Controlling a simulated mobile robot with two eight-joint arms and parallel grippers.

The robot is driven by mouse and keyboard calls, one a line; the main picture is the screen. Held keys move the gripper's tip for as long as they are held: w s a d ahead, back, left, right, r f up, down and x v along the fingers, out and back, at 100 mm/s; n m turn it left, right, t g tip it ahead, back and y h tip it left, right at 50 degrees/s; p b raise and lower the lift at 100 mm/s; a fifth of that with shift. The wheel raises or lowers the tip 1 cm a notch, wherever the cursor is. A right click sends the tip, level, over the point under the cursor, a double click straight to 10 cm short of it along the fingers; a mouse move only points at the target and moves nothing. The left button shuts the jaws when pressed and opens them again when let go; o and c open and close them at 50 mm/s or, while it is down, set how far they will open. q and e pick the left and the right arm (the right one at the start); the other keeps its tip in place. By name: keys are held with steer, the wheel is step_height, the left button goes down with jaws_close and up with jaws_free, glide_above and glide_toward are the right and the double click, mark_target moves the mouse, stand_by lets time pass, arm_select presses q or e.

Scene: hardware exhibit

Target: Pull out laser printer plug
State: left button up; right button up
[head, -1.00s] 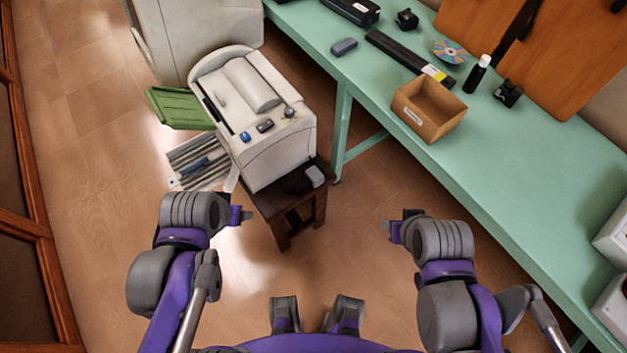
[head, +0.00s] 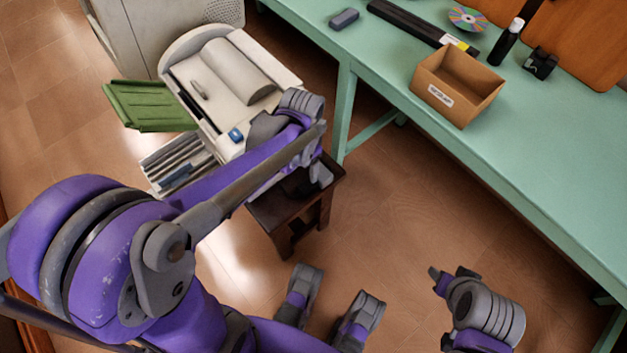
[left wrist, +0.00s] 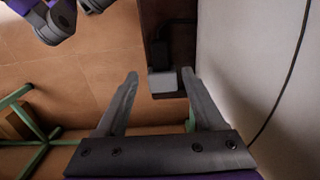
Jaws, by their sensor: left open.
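The laser printer (head: 215,75) is a white machine on a small dark wooden stool (head: 285,225). In the left wrist view its pale side (left wrist: 240,60) fills the right. A grey block (left wrist: 165,82) with a black plug-like piece (left wrist: 158,52) and a dark cord lies on the stool top. My left gripper (left wrist: 160,73) is open, its fingertips on either side of the grey block in the picture; contact cannot be told. In the head view my left arm covers part of the printer and stool. My right gripper (head: 440,278) is off to the right over the floor; its jaws are unclear.
A green table (head: 430,120) runs along the right, with a cardboard box (head: 460,85), a black bottle (head: 507,42) and a disc on it. A green flap (head: 150,105) sticks out left of the printer. A thin black cable (left wrist: 290,75) hangs beside the printer. Floor between is clear.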

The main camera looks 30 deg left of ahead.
mark_target(306, 186)
arm_select(q)
step_height(306, 186, down, 10)
steer(key=b, duration=0.3)
jaws_close()
stand_by(0.4)
stand_by(1.0)
